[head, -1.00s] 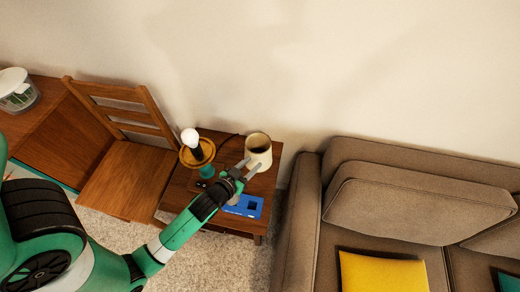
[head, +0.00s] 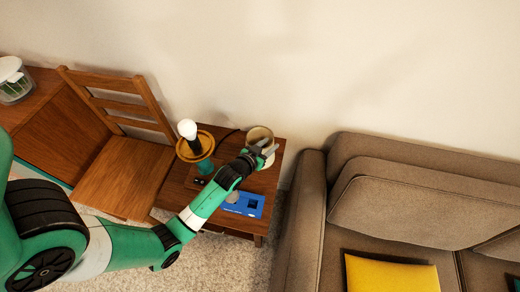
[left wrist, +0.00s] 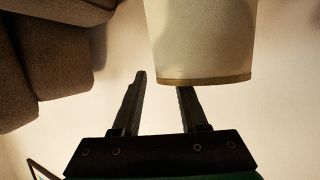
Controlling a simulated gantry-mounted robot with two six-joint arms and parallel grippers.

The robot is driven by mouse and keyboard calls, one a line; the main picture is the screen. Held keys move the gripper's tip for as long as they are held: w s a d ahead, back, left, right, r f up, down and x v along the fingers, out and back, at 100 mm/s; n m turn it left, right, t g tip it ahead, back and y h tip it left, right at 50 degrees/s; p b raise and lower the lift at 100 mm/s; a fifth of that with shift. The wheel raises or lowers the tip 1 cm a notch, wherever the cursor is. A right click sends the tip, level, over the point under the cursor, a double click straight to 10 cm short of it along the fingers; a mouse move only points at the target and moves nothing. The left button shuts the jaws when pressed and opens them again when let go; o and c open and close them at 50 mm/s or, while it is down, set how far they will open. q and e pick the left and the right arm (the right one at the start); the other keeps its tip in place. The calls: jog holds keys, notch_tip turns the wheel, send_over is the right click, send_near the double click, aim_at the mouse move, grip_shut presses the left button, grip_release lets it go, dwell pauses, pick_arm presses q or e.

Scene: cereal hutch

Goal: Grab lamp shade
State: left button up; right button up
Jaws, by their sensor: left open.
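The cream lamp shade (head: 258,133) stands on the small wooden side table, near its back right corner. My left gripper (head: 266,150) is at the shade's front side in the head view and partly covers it. In the left wrist view the shade (left wrist: 202,40) is ahead of the open fingers (left wrist: 163,85), offset to the right, with its brown-edged rim near the right fingertip. The fingers are apart with nothing between them. Whether a finger touches the shade I cannot tell. The lamp base with a bare white bulb (head: 188,130) stands left of the shade. My right gripper is not in view.
A blue box or book (head: 240,204) lies on the side table (head: 262,182), in front of the shade. A wooden chair (head: 122,178) is to the left. A brown sofa (head: 400,205) with a yellow cushion (head: 392,274) is to the right. The wall is close behind.

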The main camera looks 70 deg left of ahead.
pick_arm(q)
grip_shut()
jog(key=shift+s, duration=0.1)
dwell(1.2)
